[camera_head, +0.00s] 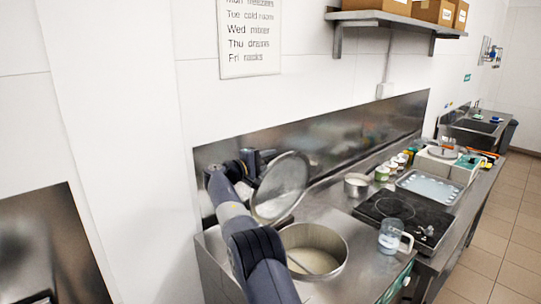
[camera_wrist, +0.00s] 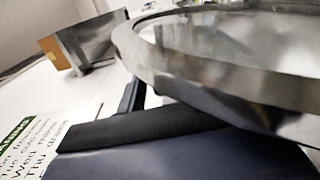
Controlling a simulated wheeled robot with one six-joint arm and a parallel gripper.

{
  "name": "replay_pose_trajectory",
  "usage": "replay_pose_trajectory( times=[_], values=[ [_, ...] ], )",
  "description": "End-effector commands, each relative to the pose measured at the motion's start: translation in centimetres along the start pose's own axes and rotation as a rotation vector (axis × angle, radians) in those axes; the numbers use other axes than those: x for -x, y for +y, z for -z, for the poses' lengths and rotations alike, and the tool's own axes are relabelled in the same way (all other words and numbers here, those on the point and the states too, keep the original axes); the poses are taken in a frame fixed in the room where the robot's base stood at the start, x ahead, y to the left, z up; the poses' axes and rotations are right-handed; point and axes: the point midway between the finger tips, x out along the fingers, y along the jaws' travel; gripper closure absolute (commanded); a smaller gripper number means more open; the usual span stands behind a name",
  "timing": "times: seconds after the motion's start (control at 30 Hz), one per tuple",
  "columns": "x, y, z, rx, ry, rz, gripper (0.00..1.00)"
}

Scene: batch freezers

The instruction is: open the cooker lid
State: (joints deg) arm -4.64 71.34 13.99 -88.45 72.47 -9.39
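The cooker (camera_head: 343,262) is a round steel pot set in the counter at the lower middle of the head view. Its mouth is uncovered and pale contents show inside. The round steel lid (camera_head: 282,188) stands steeply tilted up at the pot's back left side. My gripper (camera_head: 262,160) is at the lid's upper left edge, behind my arm. In the wrist view the lid's rim (camera_wrist: 150,62) fills the upper right, close to my gripper (camera_wrist: 135,95). The fingertips are largely hidden, so I cannot tell whether they grip anything.
Right of the cooker are a clear jug (camera_head: 390,238), a black hob (camera_head: 405,212), a small pot (camera_head: 357,185) and a metal tray (camera_head: 430,187). A steel backsplash (camera_head: 340,130) and wall stand close behind the lid. A shelf (camera_head: 395,20) with boxes hangs above.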

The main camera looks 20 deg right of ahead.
Motion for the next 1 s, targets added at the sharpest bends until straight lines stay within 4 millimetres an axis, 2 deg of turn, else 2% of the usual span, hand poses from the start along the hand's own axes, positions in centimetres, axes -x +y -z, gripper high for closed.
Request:
replay_pose_trajectory(
  times=[0.1, 0.37, 0.77, 1.0],
  values=[
    [-0.65, 0.02, 0.03, 0.001, 0.001, 0.000, 0.67],
    [-0.79, -0.06, 0.03, 0.000, 0.002, 0.000, 0.67],
    [-0.76, -0.02, 0.02, 0.000, 0.001, 0.000, 0.99],
    [-0.76, 0.03, 0.02, -0.001, 0.002, -0.001, 1.00]
  ],
)
